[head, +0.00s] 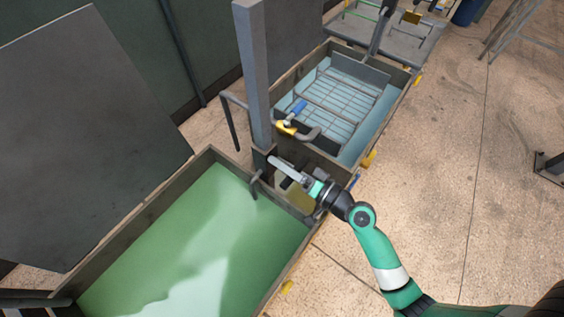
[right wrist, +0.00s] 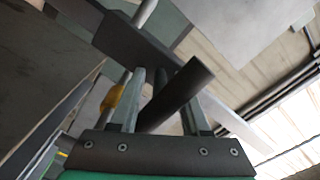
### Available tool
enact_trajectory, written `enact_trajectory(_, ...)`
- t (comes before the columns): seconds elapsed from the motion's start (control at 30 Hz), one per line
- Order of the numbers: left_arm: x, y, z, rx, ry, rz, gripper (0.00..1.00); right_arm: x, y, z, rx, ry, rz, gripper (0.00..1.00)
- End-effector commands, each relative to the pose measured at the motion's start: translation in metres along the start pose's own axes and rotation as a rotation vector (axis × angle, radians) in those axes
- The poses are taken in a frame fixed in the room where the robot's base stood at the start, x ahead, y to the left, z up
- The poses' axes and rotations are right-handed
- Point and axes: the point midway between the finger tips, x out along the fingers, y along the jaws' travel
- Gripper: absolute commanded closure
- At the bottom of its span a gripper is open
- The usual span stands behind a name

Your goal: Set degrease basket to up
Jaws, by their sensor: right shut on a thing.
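In the head view a wire basket (head: 335,108) lies in a tank of blue liquid. A nearer tank (head: 140,217) holds green liquid; no basket shows in it. I cannot tell from any label which tank is the degrease one. My right gripper (head: 310,190) is at a grey lever assembly by the foot of a tall post (head: 254,75), between the two tanks. In the right wrist view its fingers (right wrist: 155,80) are shut on a dark handle bar (right wrist: 178,92), which slants between them. Its grip is largely hidden in the head view. My left gripper is out of view.
A blue-and-yellow handle (head: 291,121) sits at the blue tank's near edge. A large dark panel (head: 75,135) leans at the left. A further rack (head: 395,35) stands at the back. The concrete floor at the right is mostly clear.

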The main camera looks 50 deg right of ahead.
Motion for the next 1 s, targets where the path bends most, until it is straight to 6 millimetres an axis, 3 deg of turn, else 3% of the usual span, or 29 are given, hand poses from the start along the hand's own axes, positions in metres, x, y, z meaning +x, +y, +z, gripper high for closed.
enact_trajectory(1.0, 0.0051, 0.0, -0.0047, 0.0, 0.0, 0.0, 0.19, 0.0, -0.0066, -0.0046, -0.009, 0.001, 0.0, 1.0)
